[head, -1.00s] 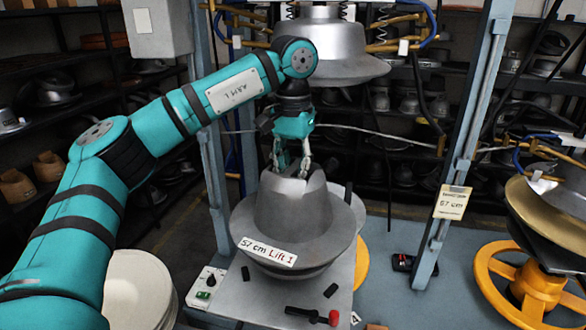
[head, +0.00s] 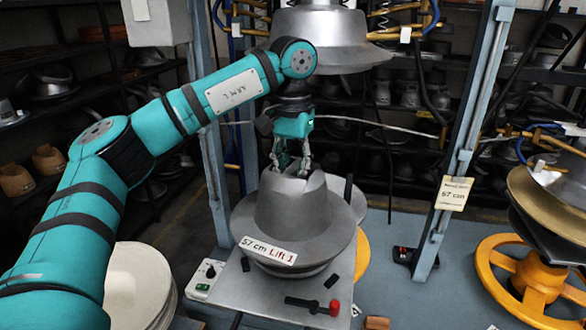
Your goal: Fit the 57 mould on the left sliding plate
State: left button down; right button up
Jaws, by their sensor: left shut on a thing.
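The 57 mould (head: 293,215) is a grey metal hat form with a wide brim and a label reading "57 cm Lift 1". My left gripper (head: 291,168) is shut on the raised, notched top of its crown. The mould is upright over the grey sliding plate (head: 250,304) under the press; its brim hides much of the plate. I cannot tell whether its underside touches the plate. A pale rounded form shows partly behind the brim's right side. My right gripper is out of view.
The upper metal press form (head: 325,42) hangs above and behind my gripper. Blue-grey posts (head: 462,150) flank the press. A red-knobbed lever (head: 318,306) and small black blocks lie on the plate's front. A yellow handwheel (head: 535,283) stands right, pale discs (head: 140,285) left.

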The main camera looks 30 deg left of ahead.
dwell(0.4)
pick_arm(q)
jog(key=shift+f+b, duration=0.8)
jog(key=shift+f, duration=0.45)
jog(key=shift+s, duration=0.1)
jog(key=shift+f, duration=0.65)
dwell(0.8)
